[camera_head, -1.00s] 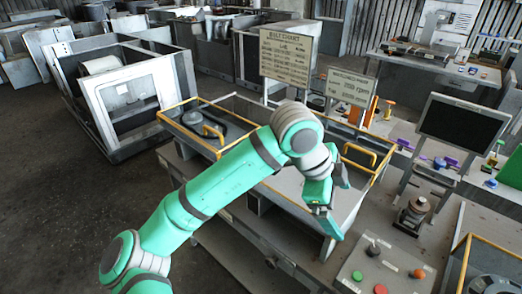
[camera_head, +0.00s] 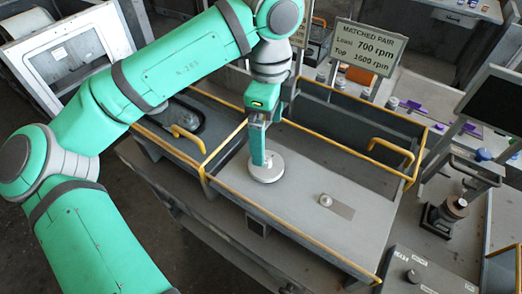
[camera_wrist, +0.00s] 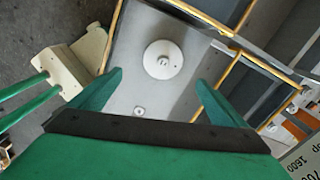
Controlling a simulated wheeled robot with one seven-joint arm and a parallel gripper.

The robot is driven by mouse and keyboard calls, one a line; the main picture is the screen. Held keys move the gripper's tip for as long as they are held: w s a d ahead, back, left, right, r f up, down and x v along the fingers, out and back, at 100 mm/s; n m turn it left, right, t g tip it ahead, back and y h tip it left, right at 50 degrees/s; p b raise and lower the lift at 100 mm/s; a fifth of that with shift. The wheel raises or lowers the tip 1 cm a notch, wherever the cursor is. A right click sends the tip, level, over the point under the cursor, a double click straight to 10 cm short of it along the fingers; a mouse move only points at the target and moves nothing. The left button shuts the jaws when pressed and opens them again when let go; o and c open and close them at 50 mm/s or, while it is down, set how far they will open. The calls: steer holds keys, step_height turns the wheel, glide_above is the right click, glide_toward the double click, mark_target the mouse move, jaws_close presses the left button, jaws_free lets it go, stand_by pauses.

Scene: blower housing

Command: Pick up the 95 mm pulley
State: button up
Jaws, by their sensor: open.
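A pale grey round pulley (camera_head: 266,169) with a raised centre hub lies on the grey tray floor (camera_head: 290,205), near the divider. It also shows in the wrist view as a whole disc (camera_wrist: 163,60). No size marking can be read on it. My gripper (camera_head: 265,155) points down above the pulley and overlaps its far part in the head view. In the wrist view my gripper (camera_wrist: 159,78) is open and empty, with one green finger on each side and the pulley lying beyond and between the tips. The exact height gap cannot be told.
Yellow rails (camera_head: 392,146) edge the tray. A dark part (camera_head: 182,122) sits in the left compartment. A "MATCHED PAIR" sign (camera_head: 367,47) stands behind.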

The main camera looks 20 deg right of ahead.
glide_above(266, 159)
step_height(266, 159, down, 6)
steer(key=shift+s+a+f, duration=0.1)
steer(key=shift+a, duration=0.05)
step_height(266, 159, down, 3)
steer(key=shift+f, duration=0.15)
steer(key=shift+d+f, duration=0.2)
steer(key=shift+f, duration=0.4)
steer(key=c, duration=1.2)
steer(key=shift+c, duration=0.2)
steer(key=shift+r, duration=0.1)
